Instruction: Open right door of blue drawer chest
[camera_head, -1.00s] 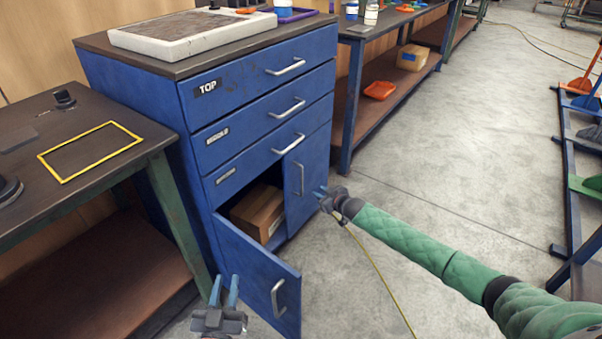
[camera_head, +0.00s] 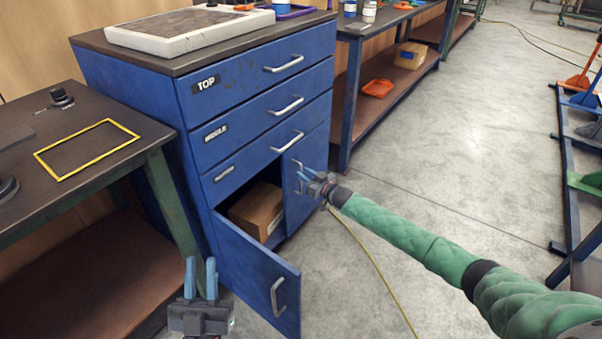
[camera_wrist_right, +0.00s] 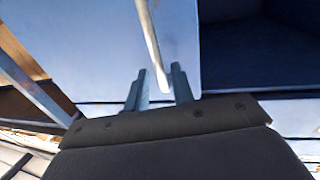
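The blue drawer chest (camera_head: 190,115) has a right door (camera_head: 313,165) that stands shut, with a vertical metal handle (camera_wrist_right: 150,40). My right gripper (camera_head: 301,174) is at this handle. In the right wrist view the two fingers of the right gripper (camera_wrist_right: 160,82) are apart, and the lower end of the handle shows between them; I cannot tell whether they touch it. The left door (camera_head: 255,275) is swung open, with its own handle (camera_head: 278,297). My left gripper (camera_head: 201,262) is open and empty, left of that door.
A cardboard box (camera_head: 257,210) sits inside the open lower compartment. A dark workbench (camera_head: 70,210) stands at the left, close to my left gripper. A second bench (camera_head: 351,105) stands beyond the chest.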

